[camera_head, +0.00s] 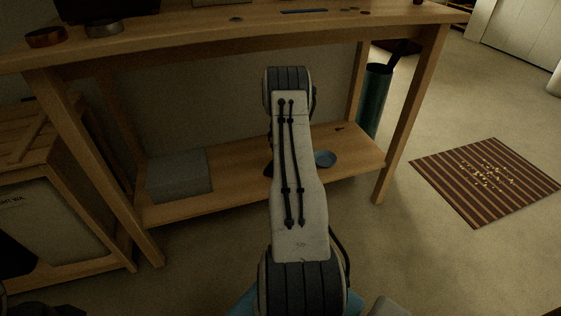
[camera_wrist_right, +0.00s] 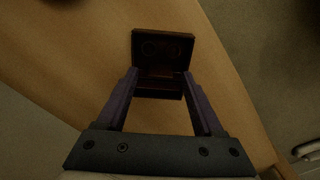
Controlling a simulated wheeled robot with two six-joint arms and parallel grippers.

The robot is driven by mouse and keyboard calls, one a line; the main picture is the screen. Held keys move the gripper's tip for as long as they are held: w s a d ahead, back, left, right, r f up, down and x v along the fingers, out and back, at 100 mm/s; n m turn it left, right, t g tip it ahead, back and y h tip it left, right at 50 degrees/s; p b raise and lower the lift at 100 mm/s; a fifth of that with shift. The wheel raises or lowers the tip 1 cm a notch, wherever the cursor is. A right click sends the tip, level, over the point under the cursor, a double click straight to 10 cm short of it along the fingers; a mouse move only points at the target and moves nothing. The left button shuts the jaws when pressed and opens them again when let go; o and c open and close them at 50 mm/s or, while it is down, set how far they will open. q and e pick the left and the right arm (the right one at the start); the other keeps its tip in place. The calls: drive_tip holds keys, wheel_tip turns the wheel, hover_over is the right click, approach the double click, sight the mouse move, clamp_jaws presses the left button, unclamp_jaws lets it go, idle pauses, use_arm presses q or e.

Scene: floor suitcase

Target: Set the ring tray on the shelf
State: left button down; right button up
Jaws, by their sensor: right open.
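A dark brown, box-like piece, seemingly the ring tray (camera_wrist_right: 163,46), lies on a wooden board in the right wrist view. Two dim round shapes show on its upper face. My right gripper (camera_wrist_right: 161,76) is open, its two purple fingers on either side of the tray's near part. Whether they touch it I cannot tell. In the head view my right arm hides its gripper and most of what is behind it. The low wooden shelf (camera_head: 235,187) spans the table's legs. My left gripper is not in view.
The tabletop (camera_head: 200,32) overhangs the shelf. A wooden crate (camera_head: 65,220) stands left, a green bin (camera_head: 374,100) behind right. A striped mat (camera_head: 488,180) lies on the floor.

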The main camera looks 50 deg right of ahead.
wheel_tip(320, 180, up, 8)
drive_tip(key=p, duration=0.4)
drive_tip(key=shift+f, duration=0.25)
drive_tip(key=shift+s, duration=0.1)
